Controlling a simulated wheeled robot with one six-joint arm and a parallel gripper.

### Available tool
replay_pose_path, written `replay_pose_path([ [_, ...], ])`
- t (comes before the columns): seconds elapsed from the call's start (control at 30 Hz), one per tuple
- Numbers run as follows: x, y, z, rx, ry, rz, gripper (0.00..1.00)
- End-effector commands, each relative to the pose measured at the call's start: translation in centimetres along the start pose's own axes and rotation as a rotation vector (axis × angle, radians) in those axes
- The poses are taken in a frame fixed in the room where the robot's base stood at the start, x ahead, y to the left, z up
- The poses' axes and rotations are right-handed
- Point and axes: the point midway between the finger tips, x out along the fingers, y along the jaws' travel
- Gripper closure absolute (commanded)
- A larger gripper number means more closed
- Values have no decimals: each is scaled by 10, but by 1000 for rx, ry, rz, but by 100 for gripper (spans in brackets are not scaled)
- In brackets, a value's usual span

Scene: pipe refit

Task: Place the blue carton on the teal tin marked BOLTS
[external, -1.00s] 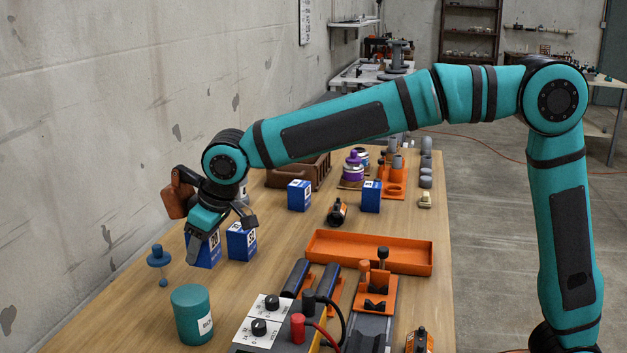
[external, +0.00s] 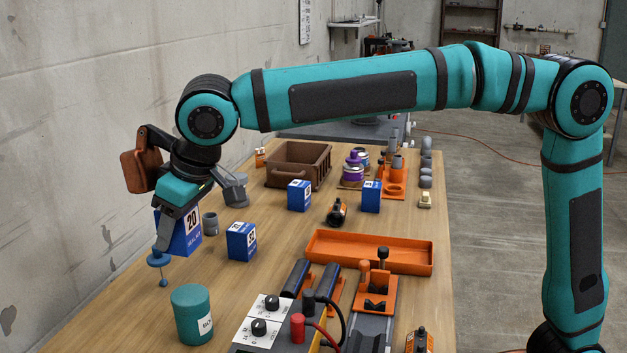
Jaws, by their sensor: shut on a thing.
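My gripper (external: 203,213) is shut on a blue carton (external: 188,241) with a white label marked 20, near the wall at the left. The carton looks slightly tilted and appears raised above the table; one dark finger covers part of its left side. The teal tin (external: 189,318) stands upright on the table, nearer the camera, with a flat lid. Its white label is turned right, and only its first letters show. The tin is below the carton in the picture, apart from it, and nothing rests on its lid.
Other blue cartons (external: 241,241) stand on the table. A blue knobbed piece (external: 157,259) is close beside the held carton. A control box with dials (external: 262,320) stands right of the tin. An orange tray (external: 415,259) and a brown crate (external: 322,157) lie farther right and back.

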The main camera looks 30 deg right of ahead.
Motion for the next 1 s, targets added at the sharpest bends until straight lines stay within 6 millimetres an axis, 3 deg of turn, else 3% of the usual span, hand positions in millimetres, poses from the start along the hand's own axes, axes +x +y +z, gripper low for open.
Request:
replay_pose_path([
  [0.2,35,0,15,0,-2,1,75],
  [0.7,79,0,33,0,-2,0,75],
  [1.0,84,0,35,0,-1,0,75],
])
